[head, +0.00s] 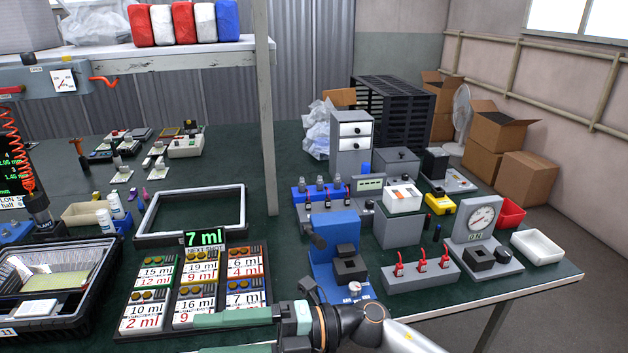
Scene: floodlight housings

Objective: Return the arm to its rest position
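My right arm comes in from the lower right. Its gripper (198,336) points left at the bottom edge of the head view, with two long green fingers apart and nothing seen between them. The lower finger is partly cut off by the frame edge. The gripper is in front of the rack of dosing cards (207,290), overlapping its near edge in the picture; I cannot tell whether they touch. My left arm and gripper are not in view.
A blue press (335,255) stands close behind my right wrist. A red-switch box (420,270) and a dial gauge (483,218) stand to the right. A dark frame (190,238) and a black crate (92,285) lie left. A shelf post (265,120) rises mid-table.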

